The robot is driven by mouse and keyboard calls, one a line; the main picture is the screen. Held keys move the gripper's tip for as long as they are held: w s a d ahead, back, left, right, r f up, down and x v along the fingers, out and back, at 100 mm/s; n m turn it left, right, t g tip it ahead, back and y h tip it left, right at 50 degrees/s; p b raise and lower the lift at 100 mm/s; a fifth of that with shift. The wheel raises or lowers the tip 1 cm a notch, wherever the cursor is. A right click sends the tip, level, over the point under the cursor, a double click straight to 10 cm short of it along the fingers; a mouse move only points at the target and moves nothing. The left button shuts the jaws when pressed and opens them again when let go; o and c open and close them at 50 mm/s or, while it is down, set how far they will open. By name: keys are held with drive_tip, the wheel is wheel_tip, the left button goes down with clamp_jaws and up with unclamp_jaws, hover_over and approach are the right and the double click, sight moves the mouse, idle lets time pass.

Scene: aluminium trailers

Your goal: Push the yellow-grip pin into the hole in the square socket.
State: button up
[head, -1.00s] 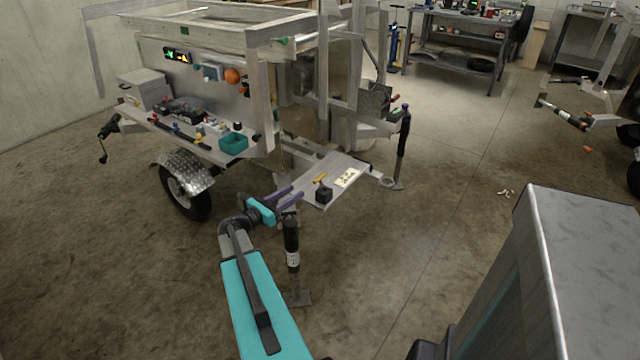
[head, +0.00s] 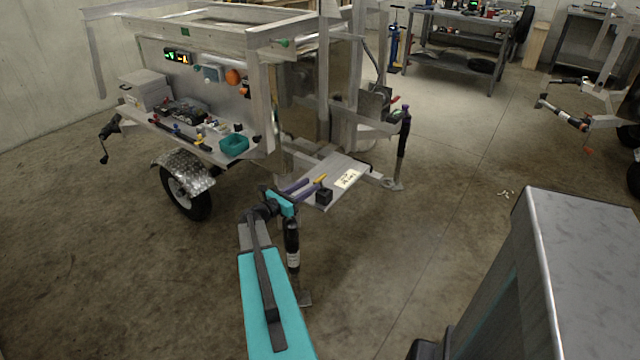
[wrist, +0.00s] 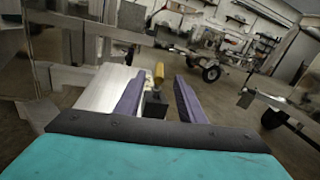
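The yellow-grip pin (head: 320,179) is at the grey plate on the trailer's near end. It also shows in the wrist view (wrist: 158,72), just above the dark square socket (wrist: 155,103). The socket shows as a black block (head: 324,196) near the plate's front edge in the head view. The hole is not visible, and I cannot tell how far the pin is in it. My gripper (head: 303,189) is open, its purple fingers short of the pin on the left in the head view. In the wrist view my gripper (wrist: 158,98) has the pin and socket between its fingers' outlines, not gripped.
The grey plate (head: 318,201) carries a pale label (head: 347,179) behind the socket. A black jack leg (head: 292,243) stands below my gripper. The trailer shelf with a teal bin (head: 234,143) is to the left.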

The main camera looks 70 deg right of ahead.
sight(320, 177)
drive_tip(key=shift+x, duration=0.8)
drive_tip(key=shift+p+x, duration=0.5)
drive_tip(key=shift+x, duration=2.1)
drive_tip(key=shift+w, duration=0.2)
drive_tip(key=shift+c, duration=0.4)
clamp_jaws()
